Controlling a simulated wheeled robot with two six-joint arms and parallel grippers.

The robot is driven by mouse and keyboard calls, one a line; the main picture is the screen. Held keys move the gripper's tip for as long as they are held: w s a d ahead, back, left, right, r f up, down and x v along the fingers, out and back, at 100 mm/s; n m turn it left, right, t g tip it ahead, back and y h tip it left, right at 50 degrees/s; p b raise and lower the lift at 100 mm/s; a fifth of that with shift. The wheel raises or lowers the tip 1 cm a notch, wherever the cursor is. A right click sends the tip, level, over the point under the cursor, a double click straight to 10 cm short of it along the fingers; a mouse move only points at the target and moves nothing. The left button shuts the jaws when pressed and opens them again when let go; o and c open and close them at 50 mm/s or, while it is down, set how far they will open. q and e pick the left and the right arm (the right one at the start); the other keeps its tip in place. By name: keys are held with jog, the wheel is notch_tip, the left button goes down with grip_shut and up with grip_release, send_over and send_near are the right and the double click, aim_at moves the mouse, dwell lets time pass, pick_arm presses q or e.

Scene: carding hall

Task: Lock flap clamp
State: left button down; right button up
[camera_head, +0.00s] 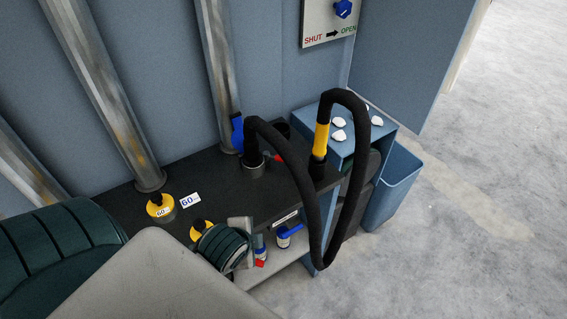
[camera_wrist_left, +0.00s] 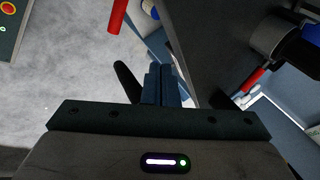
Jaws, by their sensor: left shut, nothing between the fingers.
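My left gripper (camera_wrist_left: 160,85) is shut and empty in the wrist view, its fingers side by side over the grey floor beside a dark edge. In the head view my left arm comes in from the lower left and its wrist is low in front of the black bench. A red handle (camera_wrist_left: 117,15) stands beyond the fingertips in the wrist view, apart from them. Another red lever (camera_wrist_left: 252,80) is at the right, by a black-and-blue fitting. In the head view a small red part (camera_head: 260,263) shows below the bench top. I cannot tell which part is the flap clamp. My right gripper is not in view.
A black hose (camera_head: 315,215) loops from a bench port to a yellow cuff (camera_head: 321,138). A knob panel (camera_head: 325,22) is on the wall. A blue bin (camera_head: 393,185) stands at right. The floor there is clear.

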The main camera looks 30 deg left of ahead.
aim_at(286, 161)
pick_arm(q)
jog(key=w+a+r+m+t+y, duration=0.1)
jog(key=w+r+m, duration=0.3)
jog(key=m, duration=0.7)
jog(key=w+a+r+m+t, duration=0.2)
jog(key=w+r+m+t, duration=0.1)
jog(key=w+m, duration=0.6)
jog(key=shift+a+r+m+t+y, duration=0.15)
jog(key=shift+r+m+t+y, duration=0.25)
jog(key=shift+m+t, duration=0.4)
jog(key=shift+f, duration=0.1)
jog(key=p+x, duration=0.4)
jog(key=x, duration=0.8)
jog(key=shift+w+a+f, duration=0.1)
jog(key=shift+w+f, duration=0.05)
jog(key=shift+w, duration=0.05)
jog(key=shift+w+a+f, duration=0.2)
jog(key=shift+w+f, duration=0.2)
jog(key=shift+w, duration=0.15)
